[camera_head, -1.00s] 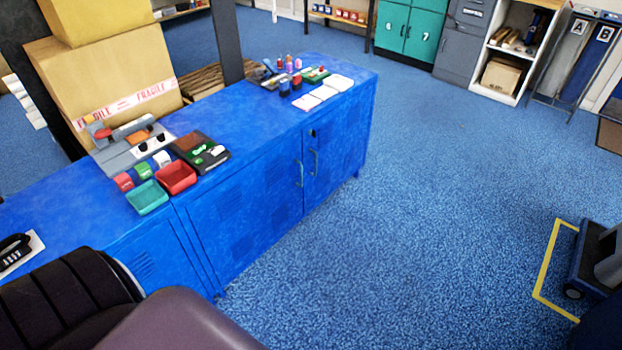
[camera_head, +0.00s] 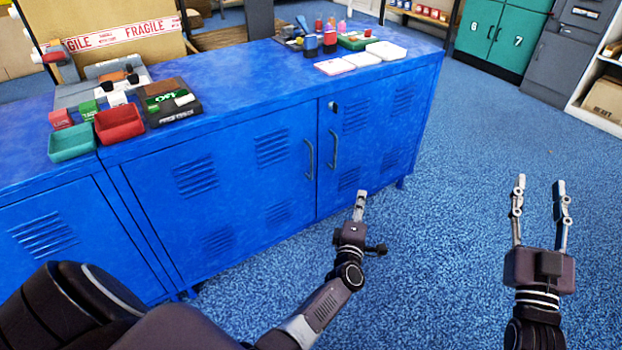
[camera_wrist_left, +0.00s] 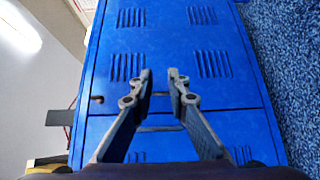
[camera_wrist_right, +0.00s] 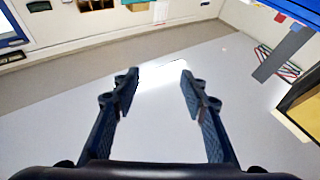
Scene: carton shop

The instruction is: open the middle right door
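The blue cabinet's right-hand door (camera_head: 374,137) is shut, with a vertical handle (camera_head: 333,149) near its left edge and a small lock above it. The door to its left (camera_head: 225,180) is also shut, and its own handle (camera_head: 309,158) stands beside the first. My left gripper (camera_head: 360,196) is low in front of the right-hand door, apart from the handles. My right gripper (camera_head: 540,181) is open and empty over the floor, right of the cabinet.
The cabinet top (camera_head: 255,80) carries a red tray (camera_head: 119,123), a teal tray (camera_head: 72,142), white pads (camera_head: 385,50) and several small items. Blue carpet (camera_head: 460,150) is clear in front and to the right. Teal lockers (camera_head: 500,35) stand at the back.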

